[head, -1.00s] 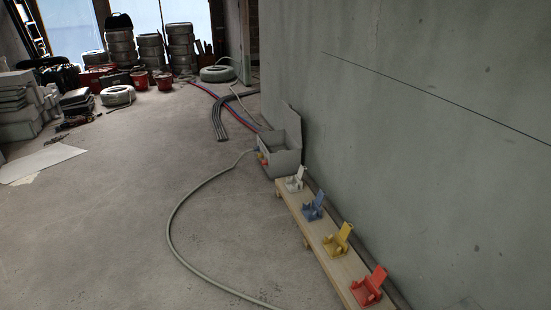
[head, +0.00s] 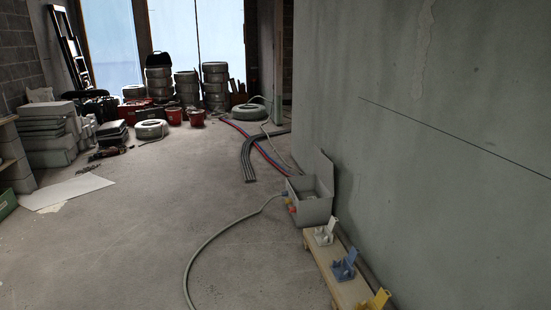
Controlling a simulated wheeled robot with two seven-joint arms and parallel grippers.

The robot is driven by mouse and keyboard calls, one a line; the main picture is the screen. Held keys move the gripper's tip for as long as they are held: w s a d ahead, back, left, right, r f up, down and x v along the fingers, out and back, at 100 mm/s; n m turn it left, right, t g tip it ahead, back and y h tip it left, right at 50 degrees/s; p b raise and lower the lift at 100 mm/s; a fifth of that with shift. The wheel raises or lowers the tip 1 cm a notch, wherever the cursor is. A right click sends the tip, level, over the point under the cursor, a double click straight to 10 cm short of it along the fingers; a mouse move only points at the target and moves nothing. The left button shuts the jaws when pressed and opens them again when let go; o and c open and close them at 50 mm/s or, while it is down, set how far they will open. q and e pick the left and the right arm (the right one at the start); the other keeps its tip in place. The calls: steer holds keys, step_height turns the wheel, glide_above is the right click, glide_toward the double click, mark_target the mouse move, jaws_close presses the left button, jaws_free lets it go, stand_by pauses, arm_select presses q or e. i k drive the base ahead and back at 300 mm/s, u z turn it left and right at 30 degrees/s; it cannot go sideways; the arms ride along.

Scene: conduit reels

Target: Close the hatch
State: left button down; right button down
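A grey box (head: 314,207) with its lid (head: 324,170) raised stands on the floor against the right wall. Coloured fittings show on its left side, and a grey conduit (head: 212,238) runs from there across the floor. Beside it, a low wooden bench (head: 345,287) carries small clips with raised flaps: a white one (head: 325,231), a blue one (head: 345,265) and a yellow one (head: 377,300) cut by the bottom edge. I cannot tell which of these is the hatch. Neither of my grippers is in view.
Grey and red-blue conduits (head: 250,158) lie on the floor beyond the box. Stacked reels (head: 215,85), red buckets (head: 197,118) and grey blocks (head: 45,140) stand at the back and left. A white sheet (head: 66,192) lies at left. The middle floor is clear.

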mark_target(324, 166)
steer(key=u, duration=0.6)
steer(key=i, duration=2.65)
steer(key=z, duration=0.45)
steer(key=i, duration=2.4)
steer(key=z, duration=1.05)
steer(key=i, duration=1.1)
steer(key=z, duration=0.05)
